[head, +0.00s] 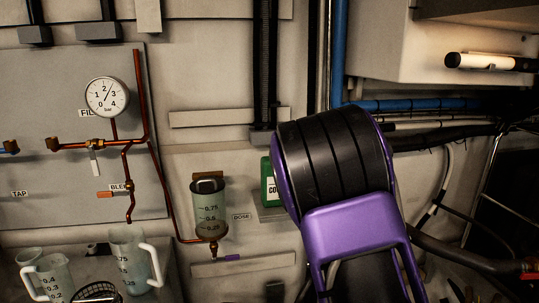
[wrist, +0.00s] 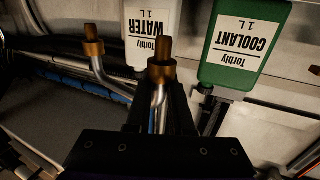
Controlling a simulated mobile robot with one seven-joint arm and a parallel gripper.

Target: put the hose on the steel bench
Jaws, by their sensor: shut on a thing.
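In the wrist view, my gripper (wrist: 162,108) is shut on the hose (wrist: 160,104), a silvery line running between the dark fingers. Its brass end (wrist: 161,68) points up past the fingertips. A second silvery length with a brass end (wrist: 92,42) shows just to the left; where the two lengths join is hidden. In the head view my purple and black arm covers the gripper and the hose. A grey surface with jugs on it at the lower left of the head view may be the steel bench (head: 172,284); only part of it shows.
A green coolant bottle (wrist: 242,45) and a white water bottle (wrist: 152,30) stand beyond the fingers. In the head view, clear jugs (head: 128,255) crowd the lower left. A gauge (head: 107,96), copper pipes and a dosing cup (head: 208,210) are on the wall.

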